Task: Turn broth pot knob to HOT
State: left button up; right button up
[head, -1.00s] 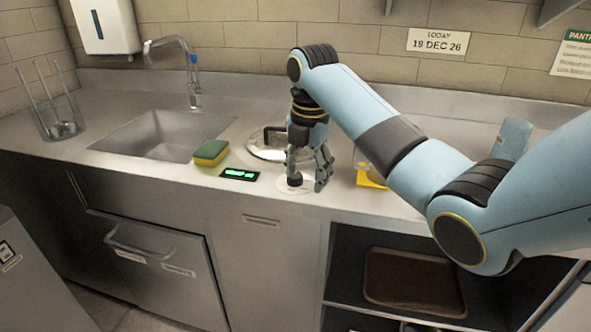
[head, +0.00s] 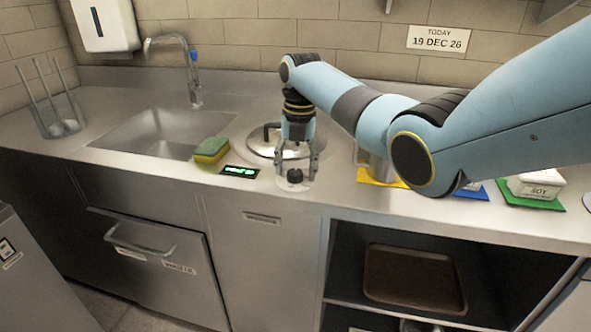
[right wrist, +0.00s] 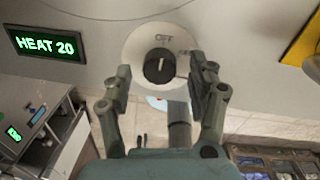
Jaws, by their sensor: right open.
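The black knob (head: 295,175) sits on a round white dial plate (head: 284,186) on the counter, in front of the broth pot lid (head: 262,146). In the right wrist view the knob (right wrist: 159,66) has a white pointer line, and "OFF" is printed above it; another label at its right is partly hidden by a finger. The green display (right wrist: 46,44) reads "HEAT 20". My right gripper (head: 297,178) is open, pointing down, its fingers on either side of the knob in the head view. In the wrist view its fingertips (right wrist: 160,80) are apart from the knob.
A green and yellow sponge (head: 211,150) lies left of the display, beside the sink (head: 160,134). A metal container stands on a yellow mat (head: 380,179) right of the gripper. A white soy container (head: 537,184) sits on a green mat farther right.

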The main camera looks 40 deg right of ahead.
jog(key=shift+f, duration=0.45)
jog(key=shift+c, duration=0.4)
jog(key=c, duration=1.1)
jog(key=shift+o, duration=0.2)
